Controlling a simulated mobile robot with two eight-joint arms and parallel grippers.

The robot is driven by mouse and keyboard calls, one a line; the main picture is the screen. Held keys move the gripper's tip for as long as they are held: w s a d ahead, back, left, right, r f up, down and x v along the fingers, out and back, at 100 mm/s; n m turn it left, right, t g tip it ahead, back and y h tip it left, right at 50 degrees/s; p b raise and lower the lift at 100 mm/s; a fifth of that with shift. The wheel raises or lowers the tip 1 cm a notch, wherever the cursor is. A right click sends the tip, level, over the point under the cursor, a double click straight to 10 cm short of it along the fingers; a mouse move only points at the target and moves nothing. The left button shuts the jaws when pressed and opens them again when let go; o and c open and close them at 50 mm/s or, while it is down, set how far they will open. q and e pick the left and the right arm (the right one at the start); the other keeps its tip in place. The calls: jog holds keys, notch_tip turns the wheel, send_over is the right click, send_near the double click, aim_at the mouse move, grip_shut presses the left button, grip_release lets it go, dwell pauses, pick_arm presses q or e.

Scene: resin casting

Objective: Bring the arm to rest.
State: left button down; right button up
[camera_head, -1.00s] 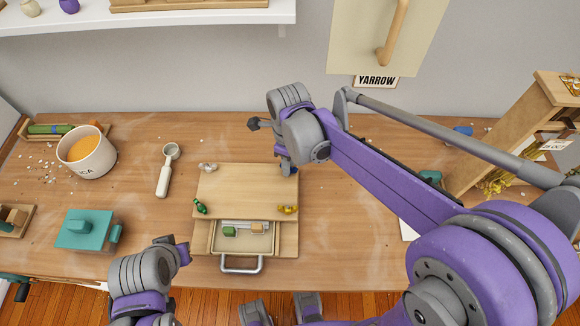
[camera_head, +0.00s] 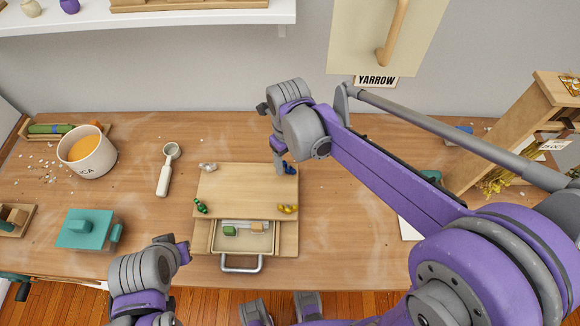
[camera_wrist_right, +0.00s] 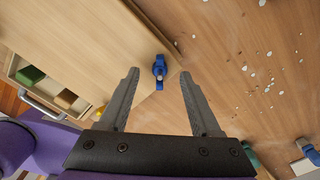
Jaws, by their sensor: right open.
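My right arm reaches in from the right in the head view, with its gripper (camera_head: 281,163) over the right back corner of the wooden box (camera_head: 235,185). In the right wrist view the two fingers of this gripper (camera_wrist_right: 160,74) stand wide apart. A small blue piece (camera_wrist_right: 159,70) on the box's edge appears between them, and nothing is gripped. My left arm is folded at the lower left in the head view. Its gripper end (camera_head: 183,251) shows only in part beside the box's front left, and its jaw opening cannot be made out.
The box's drawer (camera_head: 243,243) stands open, with a green and a tan block inside. A bowl of orange material (camera_head: 87,152), a scoop (camera_head: 167,170) and a teal block (camera_head: 85,230) lie left. A wooden stand (camera_head: 520,130) rises at the right.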

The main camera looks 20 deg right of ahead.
pick_arm(q)
jog(key=shift+w+r+p, duration=0.1)
jog(key=shift+r+p, duration=0.3)
jog(key=shift+r, duration=0.1)
pick_arm(e)
notch_tip(320, 180, up, 10)
jog(key=shift+f, duration=0.15)
